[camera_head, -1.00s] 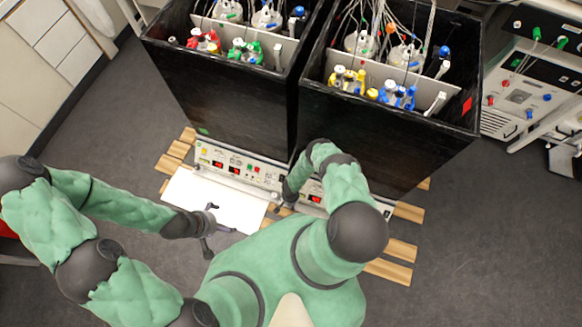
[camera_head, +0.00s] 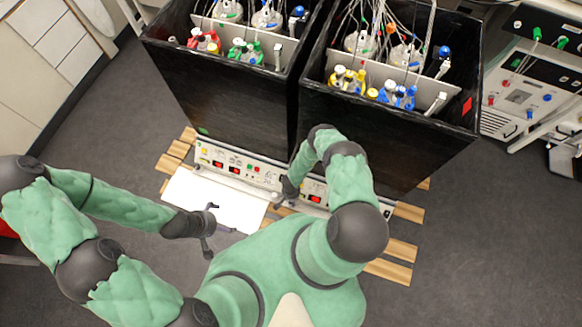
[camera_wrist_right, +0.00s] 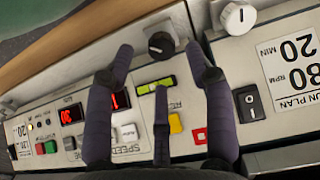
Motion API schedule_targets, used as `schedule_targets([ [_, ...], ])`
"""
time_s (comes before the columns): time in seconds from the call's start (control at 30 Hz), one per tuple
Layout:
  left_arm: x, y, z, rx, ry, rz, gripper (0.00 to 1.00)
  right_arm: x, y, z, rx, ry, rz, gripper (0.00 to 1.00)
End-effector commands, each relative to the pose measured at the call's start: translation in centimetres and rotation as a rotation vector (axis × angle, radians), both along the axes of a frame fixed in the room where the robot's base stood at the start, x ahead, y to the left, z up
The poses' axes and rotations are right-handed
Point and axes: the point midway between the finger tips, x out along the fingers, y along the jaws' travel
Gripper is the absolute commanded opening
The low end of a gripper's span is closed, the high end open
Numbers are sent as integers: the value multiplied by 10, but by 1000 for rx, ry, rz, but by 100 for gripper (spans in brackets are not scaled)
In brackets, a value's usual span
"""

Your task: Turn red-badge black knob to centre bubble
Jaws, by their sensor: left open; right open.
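The black knob (camera_wrist_right: 160,45) with a white pointer mark sits at the edge of a white control panel in the right wrist view. Beside it is a yellow-green bubble level (camera_wrist_right: 156,85), partly hidden by a finger; I cannot make out the bubble. My right gripper (camera_wrist_right: 160,56) is open, its fingertips spread on either side of the knob with visible gaps. In the head view the right gripper (camera_head: 287,198) is at the right shaker's front panel, hiding part of it. The red badge (camera_head: 467,105) is on the right black box. My left gripper (camera_head: 211,229) is open and empty.
A white knob (camera_wrist_right: 238,17) and a black rocker switch (camera_wrist_right: 249,103) lie right of the black knob. Coloured buttons and red displays (camera_wrist_right: 71,115) line the panel. A white sheet (camera_head: 215,203) lies below the left shaker, near my left gripper. Wooden slats (camera_head: 398,248) lie underneath.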

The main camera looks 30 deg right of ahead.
Motion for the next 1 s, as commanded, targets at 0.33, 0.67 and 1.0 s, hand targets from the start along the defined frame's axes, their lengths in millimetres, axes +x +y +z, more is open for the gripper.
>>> schedule_targets([
  [0.33, 0, 0, 0, 0, 0, 0, 100, -2, 2, 30, 3, 2, 1, 54],
  [0.67, 0, 0, 0, 0, 0, 0, 100, -2, 2, 36, 3, 2, 1, 54],
  [1.0, 0, 0, 3, 0, 0, 0, 100, 0, 1, 36, -5, -4, -1, 54],
])
